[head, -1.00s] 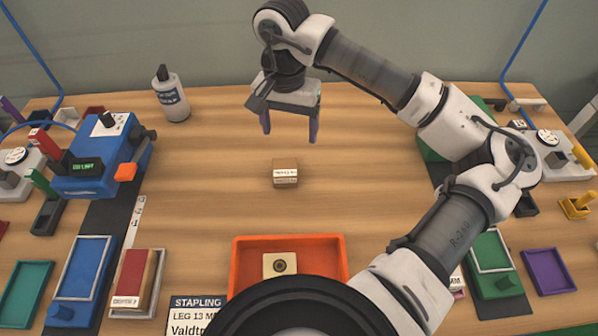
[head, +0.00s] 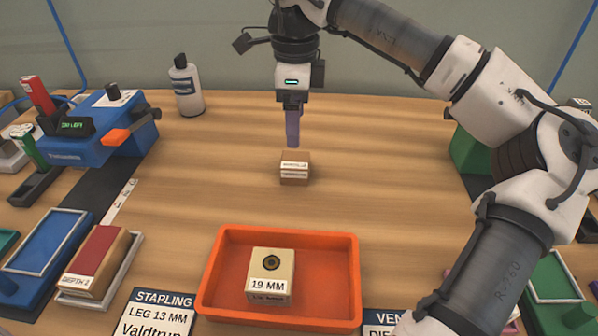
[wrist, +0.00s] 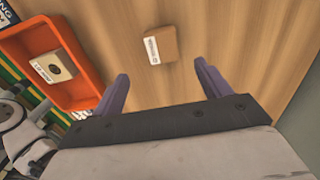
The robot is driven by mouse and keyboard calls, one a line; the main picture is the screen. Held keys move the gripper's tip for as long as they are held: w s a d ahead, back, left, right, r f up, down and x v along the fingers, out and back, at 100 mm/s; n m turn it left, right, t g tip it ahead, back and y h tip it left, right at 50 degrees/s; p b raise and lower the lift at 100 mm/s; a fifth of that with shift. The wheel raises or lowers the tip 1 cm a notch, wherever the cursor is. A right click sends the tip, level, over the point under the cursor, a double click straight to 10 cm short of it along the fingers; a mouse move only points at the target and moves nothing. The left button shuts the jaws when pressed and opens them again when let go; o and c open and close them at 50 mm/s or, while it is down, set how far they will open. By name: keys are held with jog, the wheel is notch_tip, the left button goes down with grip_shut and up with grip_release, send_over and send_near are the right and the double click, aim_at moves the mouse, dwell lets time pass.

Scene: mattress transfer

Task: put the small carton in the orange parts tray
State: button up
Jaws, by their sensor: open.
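The small carton (head: 295,168) is a brown box with a white label, lying on the wooden table behind the tray. It also shows in the wrist view (wrist: 163,46), ahead of the fingertips and between their lines. The orange parts tray (head: 335,312) stands nearer to me and holds a beige block marked 19 MM (head: 271,272); the tray is at the left in the wrist view (wrist: 88,103). My gripper (head: 293,144) hangs above and just behind the carton, fingers pointing down. In the wrist view its two purple fingers (wrist: 160,72) are apart with nothing between them.
A white bottle (head: 187,88) stands at the back left. A blue device (head: 105,125) and a red-topped box in a tray (head: 97,262) are on the left. A STAPLING card (head: 155,312) lies left of the orange tray. The table around the carton is clear.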

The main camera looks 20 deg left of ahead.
aim_at(295, 160)
notch_tip(295, 160, down, 9)
jog(key=shift+w+a, duration=0.15)
dwell(0.4)
jog(key=shift+c, duration=0.3)
jog(key=c, duration=1.2)
